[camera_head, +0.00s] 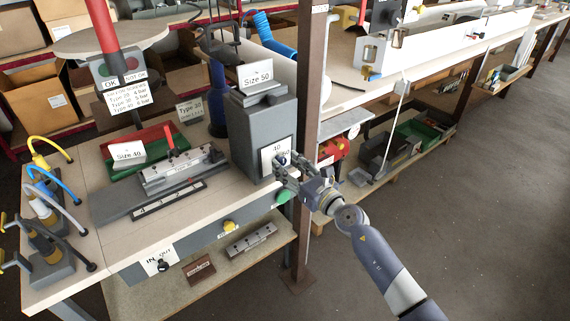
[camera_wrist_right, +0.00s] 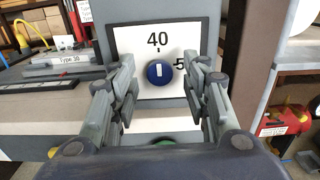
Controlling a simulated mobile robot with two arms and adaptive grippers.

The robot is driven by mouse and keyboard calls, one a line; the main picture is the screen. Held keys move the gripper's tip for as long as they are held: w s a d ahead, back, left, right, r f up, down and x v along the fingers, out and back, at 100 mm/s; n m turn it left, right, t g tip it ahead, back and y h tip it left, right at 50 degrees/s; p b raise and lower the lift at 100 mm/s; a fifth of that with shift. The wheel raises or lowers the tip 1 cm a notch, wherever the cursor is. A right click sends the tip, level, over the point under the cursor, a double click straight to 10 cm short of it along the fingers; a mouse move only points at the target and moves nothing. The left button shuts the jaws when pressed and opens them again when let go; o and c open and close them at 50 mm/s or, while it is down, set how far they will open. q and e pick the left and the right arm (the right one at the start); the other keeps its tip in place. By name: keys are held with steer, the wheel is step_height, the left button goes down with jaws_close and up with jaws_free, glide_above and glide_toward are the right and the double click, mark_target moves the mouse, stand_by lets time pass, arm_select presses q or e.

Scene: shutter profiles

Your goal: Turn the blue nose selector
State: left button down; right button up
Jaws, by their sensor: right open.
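The blue nose selector (camera_wrist_right: 159,72) is a round blue knob with a white mark on a white dial plate (camera_wrist_right: 130,40) reading 40 at the top. A partly hidden number shows at the right of the plate. The white mark points up towards the 40. My right gripper (camera_wrist_right: 160,98) is open, with one finger on each side of the knob in the wrist view; I cannot tell whether they touch it. In the head view my right gripper (camera_head: 284,170) is at the front of the grey machine block (camera_head: 262,120) and covers part of the knob. My left gripper is not in view.
A "Size 50" sign (camera_head: 256,75) stands on the block. A green button (camera_head: 283,196) and a yellow knob (camera_head: 229,227) are on the bench front. A brown post (camera_head: 308,130) stands close right of the block. The floor (camera_head: 480,200) at right is clear.

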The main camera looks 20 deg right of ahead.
steer(key=shift+x, duration=0.9)
jaws_close()
